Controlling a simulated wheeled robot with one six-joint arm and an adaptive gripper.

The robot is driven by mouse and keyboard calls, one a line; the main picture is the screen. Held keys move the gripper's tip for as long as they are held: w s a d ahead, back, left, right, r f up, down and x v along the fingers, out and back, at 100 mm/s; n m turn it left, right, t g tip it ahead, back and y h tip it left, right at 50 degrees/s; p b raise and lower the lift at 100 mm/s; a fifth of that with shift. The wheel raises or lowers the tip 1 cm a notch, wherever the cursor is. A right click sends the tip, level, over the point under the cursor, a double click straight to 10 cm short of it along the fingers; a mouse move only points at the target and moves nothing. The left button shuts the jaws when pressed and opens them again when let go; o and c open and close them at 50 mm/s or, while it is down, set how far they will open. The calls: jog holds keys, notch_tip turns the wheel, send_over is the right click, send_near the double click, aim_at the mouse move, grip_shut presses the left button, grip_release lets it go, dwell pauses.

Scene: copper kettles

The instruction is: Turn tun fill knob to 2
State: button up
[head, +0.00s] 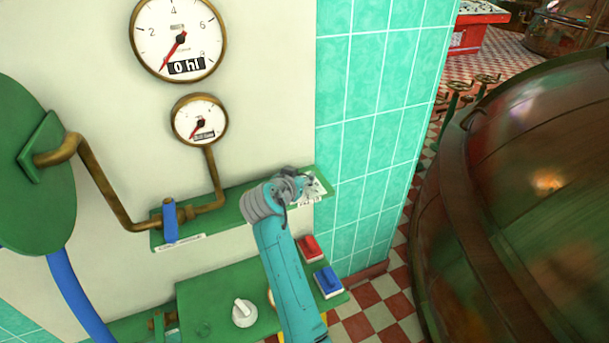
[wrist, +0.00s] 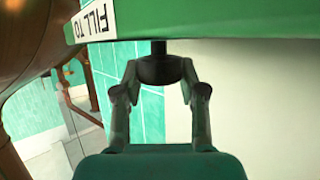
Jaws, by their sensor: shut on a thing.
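The tun fill knob (wrist: 160,70) is dark and round, on a short dark stem under the green panel edge in the wrist view. An upside-down "FILL TO" label (wrist: 95,22) is beside it on the panel. My gripper (wrist: 160,78) has a finger on each side of the knob and is shut on it. In the head view my gripper (head: 288,187) is at the right end of the green ledge (head: 232,207) and hides the knob. A white scale plate (head: 316,188) shows partly beside it; the knob's setting cannot be read.
A large gauge (head: 177,40) reads "0 hl", with a smaller gauge (head: 200,120) below it. A blue valve lever (head: 170,220) is left on the ledge. Below are a white knob (head: 244,313), a red switch (head: 309,248) and a blue switch (head: 328,282). A copper kettle (head: 530,200) stands right.

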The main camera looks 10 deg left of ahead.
jog(key=o, duration=1.2)
jog(key=shift+d, duration=0.2)
jog(key=shift+c, duration=0.2)
jog(key=shift+a, duration=0.1)
jog(key=shift+s+a+r, duration=0.15)
jog(key=shift+s+r, duration=0.05)
jog(key=shift+s, duration=0.2)
jog(key=v, duration=1.1)
jog(key=shift+r, duration=0.1)
